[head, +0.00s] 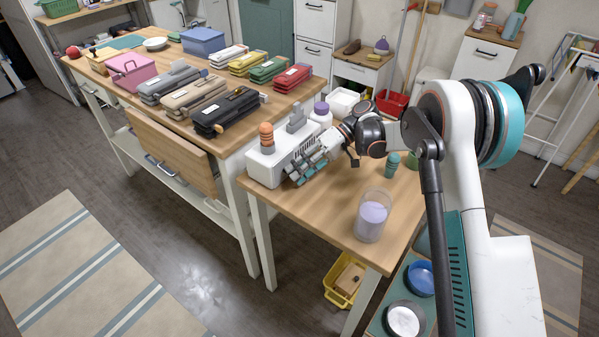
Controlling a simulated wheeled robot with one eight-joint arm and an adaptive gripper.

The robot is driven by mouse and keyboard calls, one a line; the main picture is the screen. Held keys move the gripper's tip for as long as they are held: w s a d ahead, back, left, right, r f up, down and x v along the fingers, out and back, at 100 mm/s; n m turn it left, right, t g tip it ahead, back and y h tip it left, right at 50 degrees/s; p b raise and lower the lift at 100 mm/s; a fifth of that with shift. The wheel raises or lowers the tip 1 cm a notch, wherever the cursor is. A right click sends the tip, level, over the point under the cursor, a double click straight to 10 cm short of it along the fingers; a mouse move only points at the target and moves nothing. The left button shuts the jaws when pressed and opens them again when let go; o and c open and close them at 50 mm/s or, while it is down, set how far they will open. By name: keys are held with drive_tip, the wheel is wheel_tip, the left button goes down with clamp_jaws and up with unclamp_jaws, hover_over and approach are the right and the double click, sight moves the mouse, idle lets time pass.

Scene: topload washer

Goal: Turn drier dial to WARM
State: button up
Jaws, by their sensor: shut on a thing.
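A white box-like appliance (264,172) stands at the left end of the lower wooden table. It has an orange-topped stacked part and a grey upright part on top, and I take it to be the drier. My gripper (303,171) is against the side of this appliance that faces right, with its teal-tipped fingers closed there. It is shut on a small part at that face, most likely the dial. The fingers hide the dial, and its WARM mark and pointer cannot be read.
A clear jar with lilac contents (372,216) stands near the lower table's front edge. A purple-lidded bottle (321,114) and a white bin (343,102) are behind my gripper. Several tool cases, including a black one (226,112), lie on the higher table. A yellow crate (344,280) sits below.

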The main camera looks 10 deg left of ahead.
idle(0.4)
drive_tip(key=o, duration=1.1)
wheel_tip(320, 180, up, 10)
drive_tip(key=shift+f, duration=0.1)
